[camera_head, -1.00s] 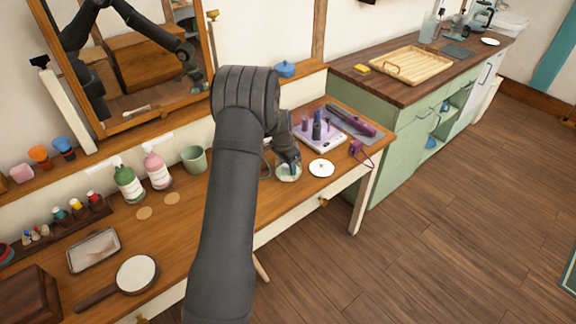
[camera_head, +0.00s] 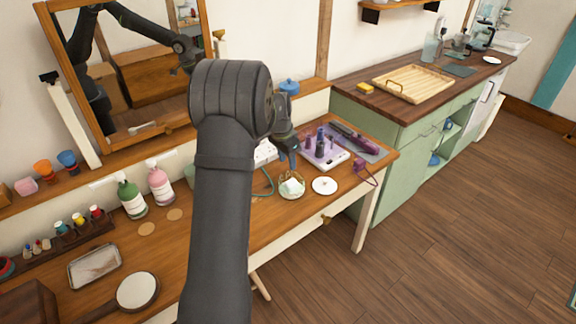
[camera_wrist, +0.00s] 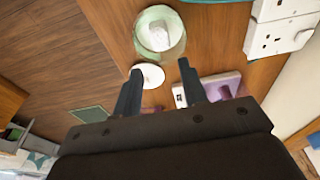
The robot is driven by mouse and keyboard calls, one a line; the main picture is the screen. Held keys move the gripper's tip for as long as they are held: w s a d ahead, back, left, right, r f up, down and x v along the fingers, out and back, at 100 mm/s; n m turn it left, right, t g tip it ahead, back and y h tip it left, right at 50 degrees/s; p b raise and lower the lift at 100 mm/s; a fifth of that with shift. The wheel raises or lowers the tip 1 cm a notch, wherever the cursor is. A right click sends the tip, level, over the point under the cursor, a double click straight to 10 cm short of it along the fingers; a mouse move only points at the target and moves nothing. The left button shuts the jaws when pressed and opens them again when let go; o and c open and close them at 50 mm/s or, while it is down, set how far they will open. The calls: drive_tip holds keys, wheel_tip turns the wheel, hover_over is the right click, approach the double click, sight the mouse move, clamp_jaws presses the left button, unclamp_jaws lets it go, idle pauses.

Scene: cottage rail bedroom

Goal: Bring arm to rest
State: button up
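My gripper (camera_wrist: 160,90) shows in the wrist view with its two dark fingers apart and nothing between them. In the head view my gripper (camera_head: 288,155) is above the wooden dressing table, over a small pale green bowl (camera_head: 284,192). The bowl (camera_wrist: 143,42) holds a white lump (camera_wrist: 159,36) and stands apart from the fingers. A white round disc (camera_head: 324,186) lies to the right of the bowl. My arm crosses the middle of the head view and hides part of the table.
A lilac tray (camera_head: 327,161) with purple bottles stands close behind the bowl. Pump bottles (camera_head: 161,187), a hand mirror (camera_head: 136,291) and a metal tray (camera_head: 94,266) are left of my arm. A framed mirror (camera_head: 126,134) stands at the back. A green cabinet (camera_head: 395,140) is to the right.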

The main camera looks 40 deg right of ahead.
sight(291, 182)
idle(0.3)
drive_tip(key=f, duration=0.4)
drive_tip(key=d+f, duration=0.1)
drive_tip(key=f, duration=0.3)
drive_tip(key=d+f, duration=0.1)
drive_tip(key=f, duration=0.3)
drive_tip(key=shift+f, duration=0.2)
wheel_tip(291, 182, up, 3)
drive_tip(key=shift+f, duration=0.15)
drive_tip(key=shift+r, duration=0.5)
drive_tip(key=shift+f, duration=0.1)
